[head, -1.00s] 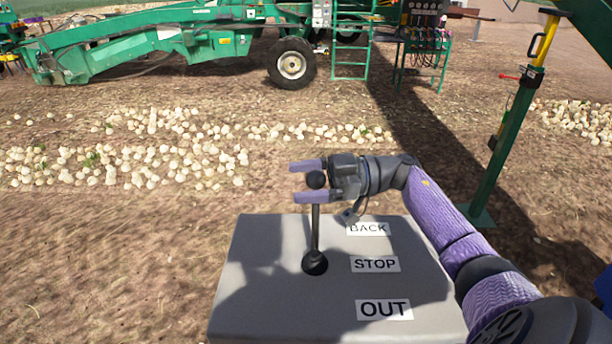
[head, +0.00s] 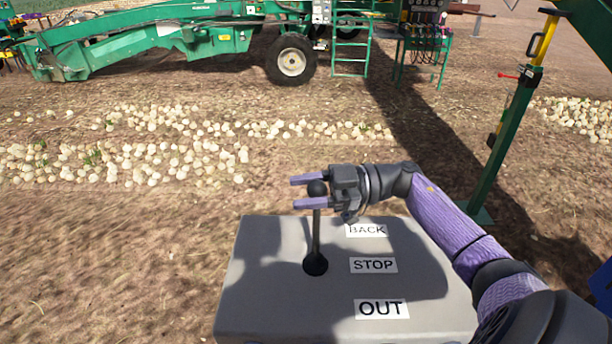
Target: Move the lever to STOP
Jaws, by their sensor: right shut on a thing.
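The lever (head: 316,235) stands on a grey control box (head: 265,310), with a dark round base and a black ball knob (head: 317,188) at its top. It leans away from me, its knob near the height of the BACK label (head: 366,230). The STOP label (head: 373,265) is beside the lever's base, and the OUT label (head: 381,308) is nearest me. My right gripper (head: 312,191) comes from the right and is shut on the knob, one purple finger on the far side and one on the near side. My left gripper is not in view.
A green farm machine (head: 150,40) with a wheel (head: 292,60) stands at the back. Rows of pale onions (head: 130,165) lie on the soil. A green post (head: 508,145) stands at the right, behind my right arm. Space left of the box is open.

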